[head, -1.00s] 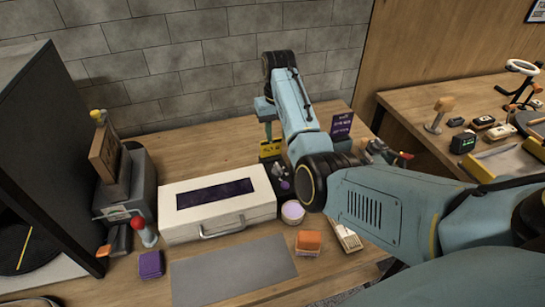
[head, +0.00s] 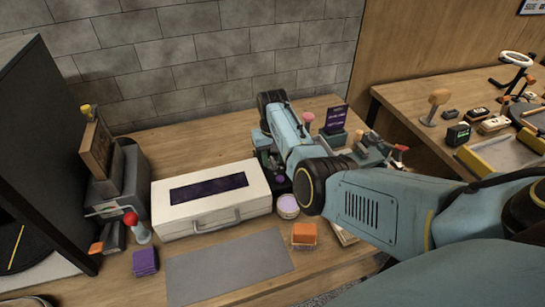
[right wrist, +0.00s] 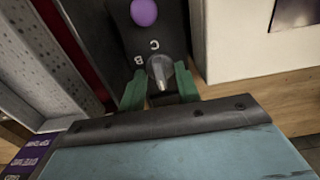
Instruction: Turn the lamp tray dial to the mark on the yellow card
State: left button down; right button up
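The lamp tray (right wrist: 120,45) is a dark panel with white letters C and B, seen in the right wrist view. Its grey metal dial (right wrist: 160,72) sits just below the letters. A purple ball-shaped knob (right wrist: 144,12) is farther up the panel. My right gripper (right wrist: 161,90) has one green finger on each side of the dial, with slight gaps seeming to show, so it looks open around it. In the head view my right arm covers most of the tray. I cannot make out the yellow card now. My left gripper is not in view.
A white case (head: 212,211) with a handle stands left of my right arm. A round lilac-lidded jar (head: 288,206) and an orange block (head: 304,233) are close to the arm. A grey mat (head: 228,266) lies bare in front.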

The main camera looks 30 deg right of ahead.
jog(key=shift+c, duration=0.6)
grip_shut()
